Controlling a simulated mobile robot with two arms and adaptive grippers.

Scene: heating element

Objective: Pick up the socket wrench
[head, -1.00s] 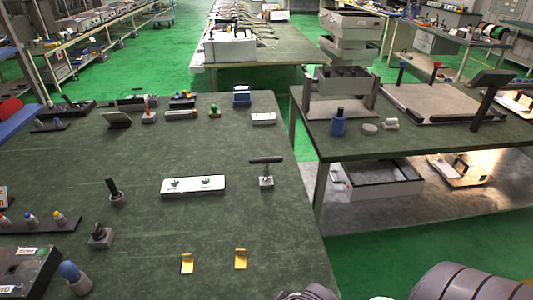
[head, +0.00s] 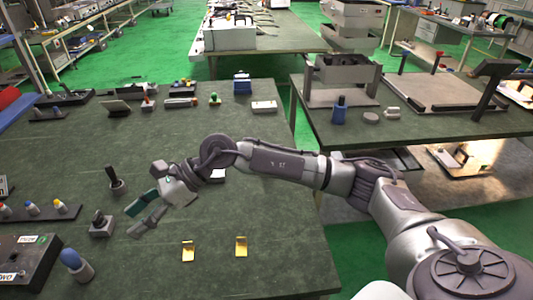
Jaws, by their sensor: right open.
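My right gripper (head: 133,220) is open and empty over the left part of the green table, its fingers pointing left and down. I cannot tell for sure which tool is the socket wrench. A T-shaped tool with a dark crossbar on a grey block, seen earlier, is hidden behind my right arm. The white plate is mostly hidden too. My left gripper is not in view.
Two yellow pieces (head: 241,246) lie on the green table (head: 285,270) at the front. A blue-capped piece (head: 72,262) and a dark box (head: 22,258) are at the front left. Small parts line the back edge. A second table (head: 430,125) stands at the right.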

